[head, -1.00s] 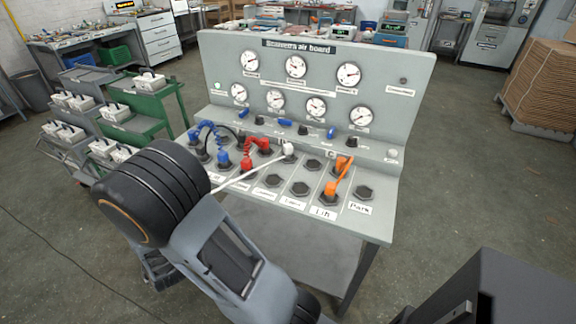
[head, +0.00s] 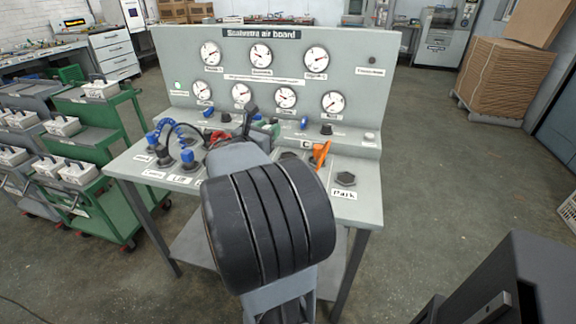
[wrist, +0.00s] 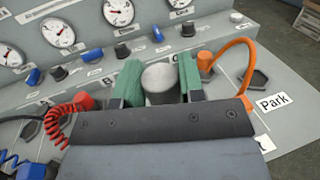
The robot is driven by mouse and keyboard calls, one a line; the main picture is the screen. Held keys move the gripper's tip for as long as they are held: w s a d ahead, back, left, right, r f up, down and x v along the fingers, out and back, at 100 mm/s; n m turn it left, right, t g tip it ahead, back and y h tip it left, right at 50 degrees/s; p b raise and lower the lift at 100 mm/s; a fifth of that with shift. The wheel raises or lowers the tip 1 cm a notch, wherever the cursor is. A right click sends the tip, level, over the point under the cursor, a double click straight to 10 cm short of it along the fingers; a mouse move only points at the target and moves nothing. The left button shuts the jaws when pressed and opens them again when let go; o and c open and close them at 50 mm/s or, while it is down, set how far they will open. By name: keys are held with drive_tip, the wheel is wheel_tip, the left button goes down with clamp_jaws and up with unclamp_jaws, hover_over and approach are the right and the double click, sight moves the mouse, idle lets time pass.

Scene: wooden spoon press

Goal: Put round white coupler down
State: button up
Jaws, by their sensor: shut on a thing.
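The round white coupler (wrist: 160,84) is between the two green finger pads of my gripper (wrist: 160,76) in the wrist view. The pads press on its left and right sides. It is over the sloped socket panel of the grey air board. Its lower end is hidden behind my gripper's body, so I cannot tell if it touches a socket. In the head view my gripper (head: 262,127) is mostly hidden behind my arm, and the coupler cannot be made out there.
An orange coupler (wrist: 205,61) with a looped hose is close on the right, beside an empty socket (wrist: 259,82) labelled Park. A red coupler (wrist: 76,103) with a coiled hose is close on the left. Blue couplers (head: 187,156) stand further left. Gauges (head: 261,56) fill the upright back panel.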

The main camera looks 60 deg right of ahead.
drive_tip(key=shift+m+g, duration=0.3)
drive_tip(key=shift+g, duration=0.2)
drive_tip(key=d+f+b, duration=0.1)
drive_tip(key=d+f, duration=0.2)
drive_tip(key=d, duration=0.1)
drive_tip(key=w+d+f+b, duration=0.1)
drive_tip(key=d+f, duration=0.2)
drive_tip(key=d, duration=0.2)
drive_tip(key=w+d+f+b, duration=0.1)
drive_tip(key=d+f, duration=0.2)
drive_tip(key=d, duration=0.2)
drive_tip(key=shift+w+d+f, duration=0.1)
drive_tip(key=shift+d+f, duration=0.05)
drive_tip(key=shift+d+f+b, duration=0.1)
drive_tip(key=shift+f+b, duration=0.25)
drive_tip(key=shift+f, duration=1.2)
drive_tip(key=shift+f, duration=0.1)
drive_tip(key=shift+f, duration=0.15)
drive_tip(key=o, duration=1)
